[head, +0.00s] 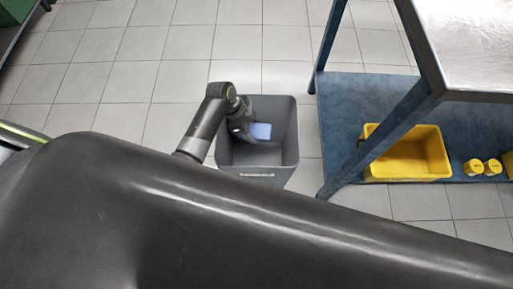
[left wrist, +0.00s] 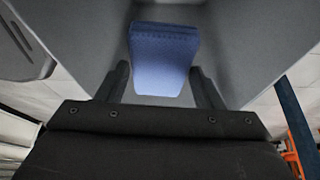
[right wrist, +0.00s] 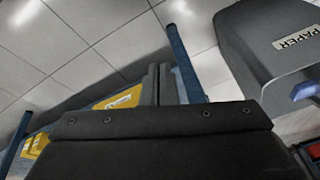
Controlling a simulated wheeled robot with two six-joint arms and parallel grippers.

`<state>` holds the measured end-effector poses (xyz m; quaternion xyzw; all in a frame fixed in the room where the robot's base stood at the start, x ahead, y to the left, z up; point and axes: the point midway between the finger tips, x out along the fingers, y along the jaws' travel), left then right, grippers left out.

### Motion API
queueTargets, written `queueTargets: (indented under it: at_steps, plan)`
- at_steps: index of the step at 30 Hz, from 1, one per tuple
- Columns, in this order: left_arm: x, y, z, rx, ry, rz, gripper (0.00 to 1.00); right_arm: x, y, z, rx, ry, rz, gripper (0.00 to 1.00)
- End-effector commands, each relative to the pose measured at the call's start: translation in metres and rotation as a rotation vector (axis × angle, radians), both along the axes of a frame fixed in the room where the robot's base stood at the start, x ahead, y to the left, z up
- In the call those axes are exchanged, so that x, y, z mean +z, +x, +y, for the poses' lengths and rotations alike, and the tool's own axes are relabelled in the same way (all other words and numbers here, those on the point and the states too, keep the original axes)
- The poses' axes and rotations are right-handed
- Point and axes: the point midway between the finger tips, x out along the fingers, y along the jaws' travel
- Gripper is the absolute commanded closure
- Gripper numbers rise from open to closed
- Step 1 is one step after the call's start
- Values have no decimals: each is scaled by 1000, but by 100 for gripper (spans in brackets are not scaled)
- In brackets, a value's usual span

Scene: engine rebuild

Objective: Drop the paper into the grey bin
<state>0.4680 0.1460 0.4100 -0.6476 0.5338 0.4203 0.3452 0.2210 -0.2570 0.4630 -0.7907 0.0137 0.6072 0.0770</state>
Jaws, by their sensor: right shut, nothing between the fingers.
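The grey bin (head: 295,146) stands on the tiled floor in the middle of the head view. In the right wrist view the bin (right wrist: 252,60) carries a "PAPER" label. My left gripper (head: 248,128) is over the bin's opening. A blue, folded-looking piece, which I take as the paper (head: 261,131), shows there against the bin's inside. In the left wrist view the paper (left wrist: 165,55) lies between the spread fingers, with a gap at each side; whether it is falling or resting is unclear. My right gripper (right wrist: 163,82) is shut and empty, left of the bin.
A blue-framed bench with a low blue shelf (head: 345,95) stands just right of the bin. A yellow crate (head: 410,168) and yellow pots (head: 482,168) are on that shelf. A dark arm link of mine crosses the foreground. The floor behind and left of the bin is clear.

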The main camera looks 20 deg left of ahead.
Motion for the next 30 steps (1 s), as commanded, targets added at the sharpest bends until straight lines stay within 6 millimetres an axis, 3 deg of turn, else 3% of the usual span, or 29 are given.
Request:
queueTargets:
  at_steps: [1, 4, 16, 20, 30]
  plan:
    - [0, 0, 0, 0, 0, 0, 33, 0, 0, 0, 0, 0, 0, 100]
    - [0, 0, 0, 0, 0, 0, 20, 0, 0, 0, 0, 0, 0, 100]
    - [9, 0, 4, 1, 0, -2, 19, 3, -1, -1, -1, -5, 5, 100]
    - [31, -2, 13, 1, 3, -4, 19, -9, -5, -4, -5, -17, 54, 100]
    - [108, -8, 47, 1, 4, -3, 19, -34, -21, -12, -6, -63, 175, 100]
